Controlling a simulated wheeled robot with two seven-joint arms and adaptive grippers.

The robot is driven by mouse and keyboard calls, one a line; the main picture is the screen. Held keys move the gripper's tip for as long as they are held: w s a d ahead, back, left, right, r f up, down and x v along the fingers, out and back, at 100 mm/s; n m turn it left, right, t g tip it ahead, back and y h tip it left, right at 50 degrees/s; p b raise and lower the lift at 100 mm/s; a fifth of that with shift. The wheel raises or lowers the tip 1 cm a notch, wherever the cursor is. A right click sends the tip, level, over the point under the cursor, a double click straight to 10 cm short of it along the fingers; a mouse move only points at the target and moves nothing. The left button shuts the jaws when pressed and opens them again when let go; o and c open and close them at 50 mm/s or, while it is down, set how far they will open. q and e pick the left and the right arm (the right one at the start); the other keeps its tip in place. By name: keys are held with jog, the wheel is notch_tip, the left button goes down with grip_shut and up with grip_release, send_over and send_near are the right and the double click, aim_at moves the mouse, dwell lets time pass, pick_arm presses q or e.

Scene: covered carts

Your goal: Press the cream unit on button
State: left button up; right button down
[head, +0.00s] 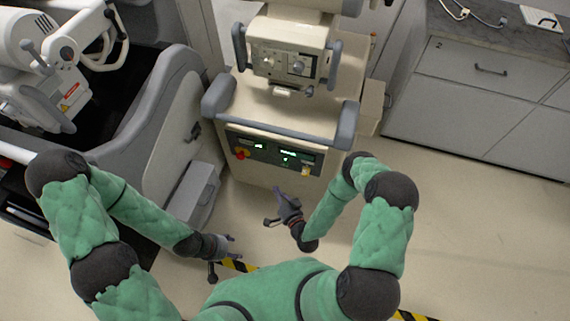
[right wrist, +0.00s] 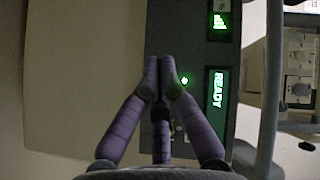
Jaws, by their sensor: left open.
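The cream unit (head: 262,172) stands at centre in the head view, with a dark control panel (head: 268,152) on its front. A small green-lit button (right wrist: 184,80) shows on the panel in the right wrist view, beside a green READY display (right wrist: 217,92). My right gripper (head: 277,190) is in front of and below the panel. In the right wrist view its purple fingers (right wrist: 160,60) are shut together, with nothing seen between them. Their tips appear just left of the lit button; contact cannot be told. My left gripper (head: 237,248) is open and empty, low and left of the unit.
A red knob (head: 240,154) and a yellow part (head: 306,171) sit on the panel. A large grey machine (head: 172,130) stands left, grey cabinets (head: 470,90) right. The floor at right is clear.

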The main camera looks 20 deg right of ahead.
aim_at(285, 164)
jog(key=w+d+b, duration=0.1)
jog(key=w+d, duration=0.4)
jog(key=w, duration=0.2)
jog(key=shift+w, duration=0.15)
dwell(0.4)
jog(key=shift+w, duration=0.1)
dwell(1.3)
jog(key=shift+w+d+b, duration=0.2)
jog(key=shift+w+b, duration=0.05)
jog(key=shift+b, duration=0.05)
jog(key=shift+w+d, duration=0.25)
jog(key=shift+w, duration=0.15)
dwell(1.0)
jog(key=shift+s+a, duration=0.5)
jog(key=shift+s, duration=0.25)
